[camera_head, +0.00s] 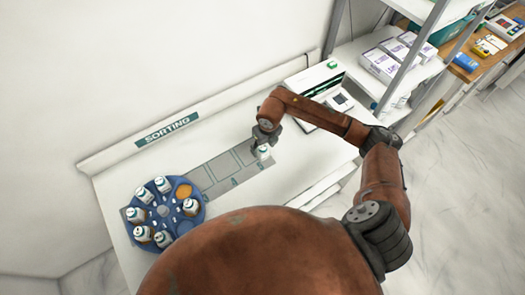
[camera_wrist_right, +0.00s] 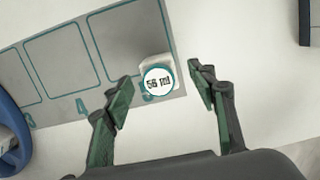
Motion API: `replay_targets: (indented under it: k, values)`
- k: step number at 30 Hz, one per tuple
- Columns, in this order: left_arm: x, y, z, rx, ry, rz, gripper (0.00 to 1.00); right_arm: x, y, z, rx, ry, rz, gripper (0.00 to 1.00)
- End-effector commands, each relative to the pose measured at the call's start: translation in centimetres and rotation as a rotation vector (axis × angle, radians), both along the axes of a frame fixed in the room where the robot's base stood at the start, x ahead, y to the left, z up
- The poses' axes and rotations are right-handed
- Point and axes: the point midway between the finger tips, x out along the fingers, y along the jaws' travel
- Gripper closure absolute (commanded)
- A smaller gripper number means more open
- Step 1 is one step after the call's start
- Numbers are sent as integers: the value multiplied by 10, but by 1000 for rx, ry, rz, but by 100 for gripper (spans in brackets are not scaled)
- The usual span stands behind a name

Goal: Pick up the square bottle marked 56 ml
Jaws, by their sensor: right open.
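The square bottle marked 56 ml (camera_wrist_right: 158,79) stands upright on the grey mat (camera_wrist_right: 64,61), at its edge by the slot numbered 5. Its white body and round label show in the right wrist view, and it also shows in the head view (camera_head: 263,152). My right gripper (camera_wrist_right: 161,85) is open, with its two green-padded fingers on either side of the bottle and apart from it. In the head view the right gripper (camera_head: 266,137) is over the bottle, partly hiding it. My left gripper is not in view.
A blue round carousel (camera_head: 165,240) with several white bottles stands on the left of the white table (camera_head: 255,205). A white device (camera_head: 313,88) stands at the back right. Shelves with boxes (camera_head: 382,62) are beyond it. The mat's other slots look empty.

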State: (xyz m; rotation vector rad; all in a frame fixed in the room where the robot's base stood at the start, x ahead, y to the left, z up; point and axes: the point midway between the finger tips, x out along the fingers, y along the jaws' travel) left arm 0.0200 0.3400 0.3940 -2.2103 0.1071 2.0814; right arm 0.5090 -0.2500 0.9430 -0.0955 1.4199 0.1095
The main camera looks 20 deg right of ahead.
Motion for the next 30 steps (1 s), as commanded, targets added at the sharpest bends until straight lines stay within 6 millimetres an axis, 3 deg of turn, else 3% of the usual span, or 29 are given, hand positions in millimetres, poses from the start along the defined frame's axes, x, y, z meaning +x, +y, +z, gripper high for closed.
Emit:
replay_targets:
  k: [6, 13, 30]
  values:
    - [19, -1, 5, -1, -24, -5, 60, 4, 1, -22, 2, 0, 0, 48]
    - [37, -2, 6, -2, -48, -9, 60, 4, 2, -24, 1, -1, 2, 48]
    - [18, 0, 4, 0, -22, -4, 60, 4, 2, -23, 1, -1, 2, 86]
